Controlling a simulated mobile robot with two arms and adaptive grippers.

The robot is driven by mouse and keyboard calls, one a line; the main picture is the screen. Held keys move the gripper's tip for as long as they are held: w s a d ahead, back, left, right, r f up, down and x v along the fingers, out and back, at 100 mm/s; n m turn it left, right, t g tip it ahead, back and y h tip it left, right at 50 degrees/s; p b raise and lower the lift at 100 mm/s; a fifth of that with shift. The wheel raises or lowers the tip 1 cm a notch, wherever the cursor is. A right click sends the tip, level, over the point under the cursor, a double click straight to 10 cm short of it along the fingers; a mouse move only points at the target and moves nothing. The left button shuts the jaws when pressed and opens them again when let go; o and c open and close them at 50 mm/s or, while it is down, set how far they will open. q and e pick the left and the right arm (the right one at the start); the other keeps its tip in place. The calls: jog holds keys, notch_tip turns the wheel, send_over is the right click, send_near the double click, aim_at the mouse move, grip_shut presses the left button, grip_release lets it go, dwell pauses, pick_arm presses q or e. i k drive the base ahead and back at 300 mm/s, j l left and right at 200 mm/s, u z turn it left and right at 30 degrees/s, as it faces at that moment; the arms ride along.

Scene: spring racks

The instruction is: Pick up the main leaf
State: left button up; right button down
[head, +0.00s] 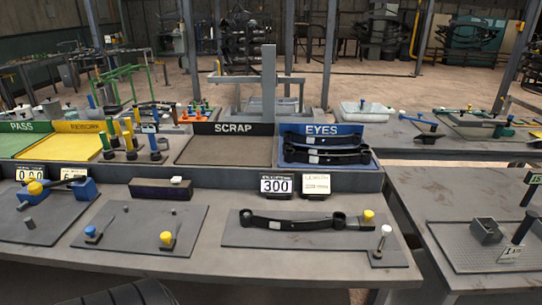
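A dark, gently curved leaf with a rolled eye at its right end and a small white label (290,222) lies on a grey fixture plate (240,238) on the front bench. A yellow-topped knob (368,216) stands at its right end, and a white-topped lever (385,233) stands just beyond. Similar dark leaves (325,148) lie stacked in the blue tray marked EYES (367,131) behind. I cannot tell from looks alone which leaf is the main leaf. Neither of my grippers is in view.
Two displays (276,185), one reading 300, stand behind the plate. A SCRAP tray (210,155) is left of the blue tray. A left plate (135,230) holds blue and yellow knobs. A gap separates the right bench (440,190). A black ribbed object is cut off at bottom left.

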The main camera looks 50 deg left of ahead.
aim_at(338, 221)
jog(key=u, duration=1.55)
